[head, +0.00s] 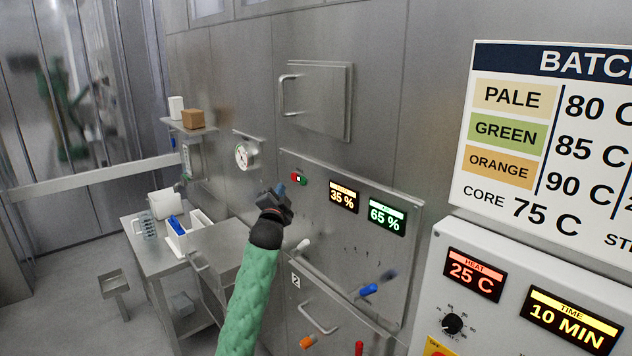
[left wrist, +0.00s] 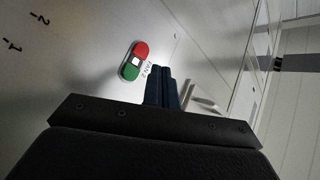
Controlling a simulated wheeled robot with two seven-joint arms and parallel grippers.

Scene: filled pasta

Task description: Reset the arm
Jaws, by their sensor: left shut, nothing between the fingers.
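My left arm (head: 248,300) in its green sleeve reaches up from the bottom of the head view. My left gripper (head: 279,190) is at its end, in front of the steel wall panel (head: 312,170). In the left wrist view its two dark blue fingers (left wrist: 162,88) lie together, shut with nothing between them. A red and green button (head: 298,179) is on the panel just beyond the gripper; it also shows in the left wrist view (left wrist: 135,61), up and left of the fingertips. I cannot tell the exact gap. My right gripper is not in view.
The panel has 35 % (head: 343,196) and 65 % (head: 387,215) displays and a blue handle (head: 369,289). A control box (head: 450,285) stands at the right.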

